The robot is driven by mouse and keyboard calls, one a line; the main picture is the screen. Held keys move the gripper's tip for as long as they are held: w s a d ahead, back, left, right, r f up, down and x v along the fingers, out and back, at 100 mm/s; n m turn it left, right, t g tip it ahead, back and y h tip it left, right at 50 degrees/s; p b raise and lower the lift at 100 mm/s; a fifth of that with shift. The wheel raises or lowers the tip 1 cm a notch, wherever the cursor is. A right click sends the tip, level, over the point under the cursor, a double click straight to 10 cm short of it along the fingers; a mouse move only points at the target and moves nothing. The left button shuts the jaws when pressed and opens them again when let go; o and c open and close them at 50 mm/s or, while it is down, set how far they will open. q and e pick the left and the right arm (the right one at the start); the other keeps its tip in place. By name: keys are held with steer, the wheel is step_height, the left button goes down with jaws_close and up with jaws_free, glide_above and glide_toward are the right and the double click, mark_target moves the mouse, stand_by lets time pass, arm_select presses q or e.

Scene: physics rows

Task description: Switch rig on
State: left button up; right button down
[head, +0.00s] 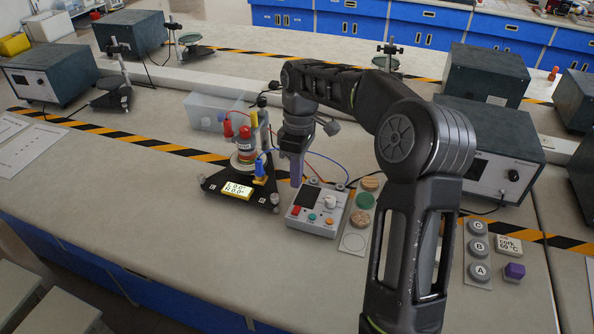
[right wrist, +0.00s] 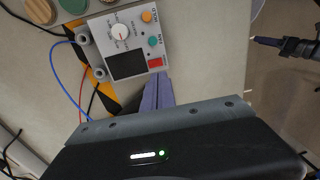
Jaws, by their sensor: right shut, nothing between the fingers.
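The rig has a white control box (head: 317,208) with a dark screen, a white knob, and teal and orange buttons. A red switch (head: 295,210) sits at its front left corner; it also shows in the right wrist view (right wrist: 127,62). Wires link the box to a black stand (head: 262,196) with stacked discs and a red top. A yellow display (head: 237,190) stands on it. My right gripper (head: 295,184) is shut and empty, pointing down above the box's left side. In the right wrist view its fingertips (right wrist: 157,80) appear beside the box edge near the red switch. A dark gripper, apparently my left (right wrist: 265,41), shows at upper right; its jaws are unclear.
Round sample discs (head: 364,200) lie right of the box. Discs marked A, B and C (head: 478,247), a cork label (head: 508,245) and a purple block (head: 514,271) lie farther right. A clear bin (head: 212,110) and dark instruments stand behind. The front left bench is clear.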

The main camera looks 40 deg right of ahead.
mark_target(295, 212)
steer(key=f, duration=0.2)
steer(key=f+p, duration=0.1)
steer(key=f, duration=0.5)
steer(key=shift+s+a+f, duration=0.2)
steer(key=shift+s+a, duration=0.15)
steer(key=shift+a, duration=0.05)
